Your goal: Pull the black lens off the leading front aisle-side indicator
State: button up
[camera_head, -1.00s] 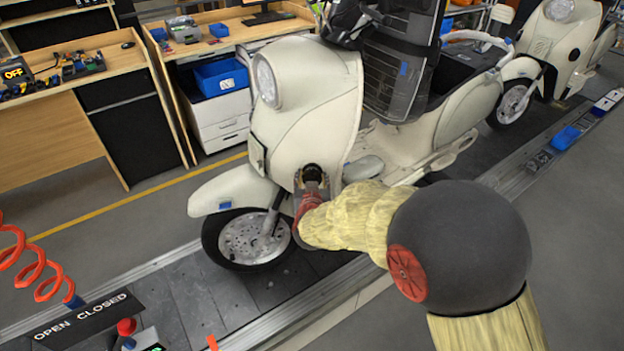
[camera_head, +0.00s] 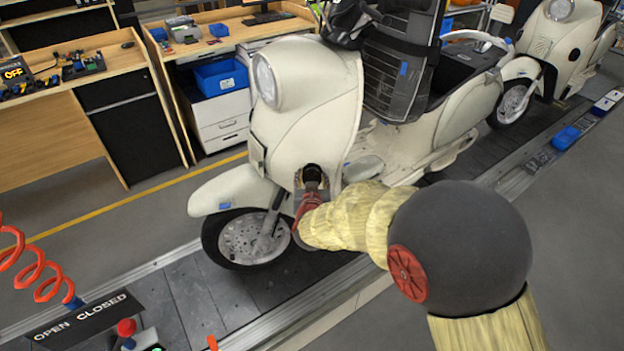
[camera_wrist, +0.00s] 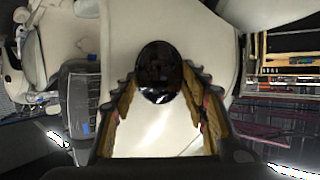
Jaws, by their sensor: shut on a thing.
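The leading cream scooter (camera_head: 300,105) stands upright on the slat conveyor. The glossy black lens (camera_wrist: 160,72) is on its front leg-shield side, the side facing my arm. In the head view the lens (camera_head: 312,173) shows as a dark round piece with amber around its lower part. My gripper (camera_head: 309,190) reaches it from below. In the wrist view my gripper (camera_wrist: 162,85) has its two ridged fingers on either side of the lens, shut on it. Cream bodywork lies behind the lens. Whether the lens is apart from its seat cannot be told.
A second cream scooter (camera_head: 565,40) stands farther back on the conveyor (camera_head: 190,300). Workbenches (camera_head: 75,70) with blue bins line the far side. A red coiled hose (camera_head: 40,265) and an OPEN CLOSED panel (camera_head: 85,318) are at the lower left. Grey floor at the lower right is free.

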jog(key=shift+s+f, duration=0.1)
jog(key=shift+s, duration=0.2)
jog(key=shift+s+p, duration=0.35)
jog(key=shift+s, duration=0.95)
dwell(1.5)
jog(key=shift+v, duration=0.9)
jog(key=shift+a+f, duration=0.1)
